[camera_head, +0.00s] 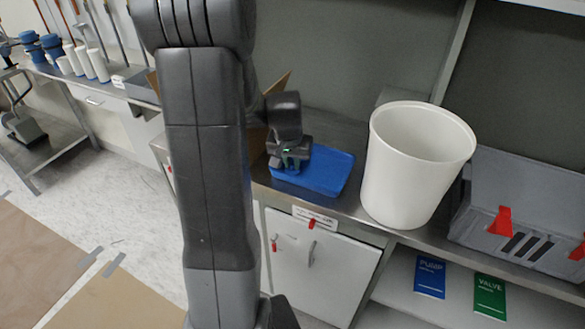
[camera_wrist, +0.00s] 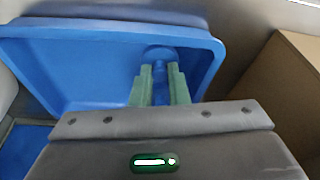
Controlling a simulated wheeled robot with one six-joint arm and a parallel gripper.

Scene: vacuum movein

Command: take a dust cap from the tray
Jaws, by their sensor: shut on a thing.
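The blue tray (camera_head: 328,172) lies on the metal counter in the head view. It also fills much of the wrist view (camera_wrist: 75,65). My gripper (camera_head: 289,158) is over the left part of the tray. In the wrist view its two green fingers (camera_wrist: 160,88) are shut on a blue dust cap (camera_wrist: 161,54) with a round top, inside the tray near its right wall. The cap's lower part is partly hidden between the fingers. I cannot tell whether the cap touches the tray floor. No other cap shows in the tray.
A large white bucket (camera_head: 412,165) stands right of the tray. A grey case (camera_head: 520,205) with red latches is farther right. A cardboard box (camera_wrist: 292,95) stands close beside the tray. Blue-topped items (camera_head: 40,45) stand at the far left. The shelf below holds PUMP (camera_head: 430,276) and VALVE (camera_head: 490,296) booklets.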

